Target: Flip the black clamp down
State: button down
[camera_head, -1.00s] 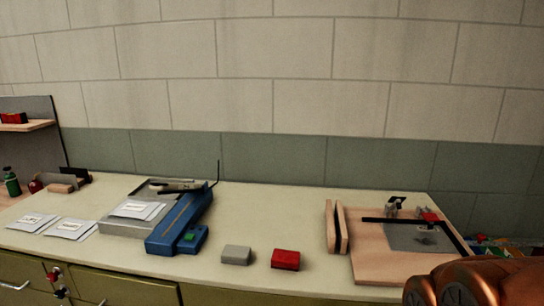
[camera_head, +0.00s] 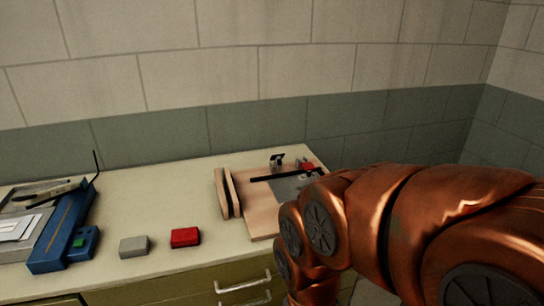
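A wooden fixture board (camera_head: 262,208) lies on the right part of the bench, with a grey sheet (camera_head: 284,188) and a black bar (camera_head: 276,177) on it. A small clamp with a black top (camera_head: 277,160) stands upright at the board's back edge. A red-topped clamp (camera_head: 307,167) sits to its right. My copper-coloured arm covers the board's right front part. My gripper is not in view.
Two upright wooden pieces (camera_head: 228,192) stand at the board's left edge. A red block (camera_head: 185,237), a grey block (camera_head: 134,246) and a blue tool (camera_head: 64,232) lie further left. The bench between blocks and wall is clear.

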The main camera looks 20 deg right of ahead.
aim_at(278, 158)
jog(key=z, duration=0.05)
jog(key=k, duration=0.65)
jog(key=u, duration=0.55)
jog(key=i, duration=1.45)
jog(key=z, duration=0.15)
